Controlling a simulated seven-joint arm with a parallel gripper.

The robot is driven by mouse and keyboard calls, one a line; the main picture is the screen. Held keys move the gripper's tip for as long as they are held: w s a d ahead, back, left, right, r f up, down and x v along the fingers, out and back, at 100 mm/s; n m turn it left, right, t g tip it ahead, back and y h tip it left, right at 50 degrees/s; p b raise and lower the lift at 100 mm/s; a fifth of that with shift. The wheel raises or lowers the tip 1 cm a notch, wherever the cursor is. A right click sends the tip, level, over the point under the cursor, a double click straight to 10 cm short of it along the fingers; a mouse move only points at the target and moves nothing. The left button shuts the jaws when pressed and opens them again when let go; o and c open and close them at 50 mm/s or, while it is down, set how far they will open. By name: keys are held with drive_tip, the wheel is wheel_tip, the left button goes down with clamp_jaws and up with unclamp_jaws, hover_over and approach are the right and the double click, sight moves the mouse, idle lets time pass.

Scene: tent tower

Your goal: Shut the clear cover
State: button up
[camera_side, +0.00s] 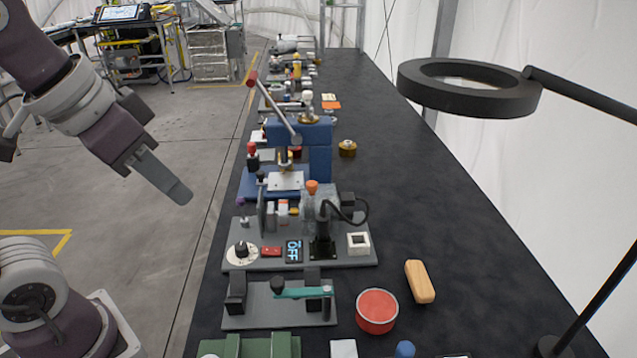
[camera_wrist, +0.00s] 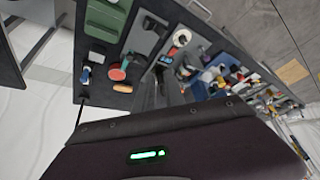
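A see-through cover (camera_side: 308,212) with an orange knob (camera_side: 312,187) seems to stand on the grey base unit (camera_side: 265,258) in the middle of the bench. It looks upright, but its outline is faint, and I cannot tell how far it is open. A black cable curves beside it. My gripper (camera_side: 178,192) hangs over the floor left of the bench, well apart from the cover. Its fingers are seen side-on and overlap, so the gap between them is hidden. Nothing shows held. In the wrist view the unit is small and tilted.
A blue press (camera_side: 318,150) with a raised lever stands behind the unit. In front are a green-handled clamp (camera_side: 300,292), a red round tub (camera_side: 376,311) and a wooden block (camera_side: 420,282). A ring magnifier (camera_side: 466,88) overhangs the bench at right. The bench's right side is mostly clear.

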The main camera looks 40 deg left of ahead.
drive_tip(key=shift+m+g, duration=0.4)
drive_tip(key=shift+m, duration=0.2)
drive_tip(key=w, duration=0.4)
drive_tip(key=w+r, duration=0.1)
drive_tip(key=w, duration=0.4)
drive_tip(key=w+r, duration=0.1)
drive_tip(key=w, duration=0.3)
drive_tip(key=shift+w+a+r, duration=0.1)
drive_tip(key=shift+w+a, duration=0.1)
clamp_jaws()
drive_tip(key=m+g+h, duration=0.1)
drive_tip(key=m, duration=0.1)
hover_over(332, 187)
drive_tip(key=f, duration=1.7)
drive_tip(key=shift+w+d+f, duration=0.1)
drive_tip(key=shift+w+d, duration=0.1)
drive_tip(key=shift+s+a+f, duration=0.15)
drive_tip(key=shift+f, duration=0.15)
drive_tip(key=shift+s+a+r, duration=0.1)
drive_tip(key=shift+s+a, duration=0.15)
drive_tip(key=shift+s, duration=0.55)
drive_tip(key=shift+s+a, duration=0.25)
drive_tip(key=shift+s, duration=0.55)
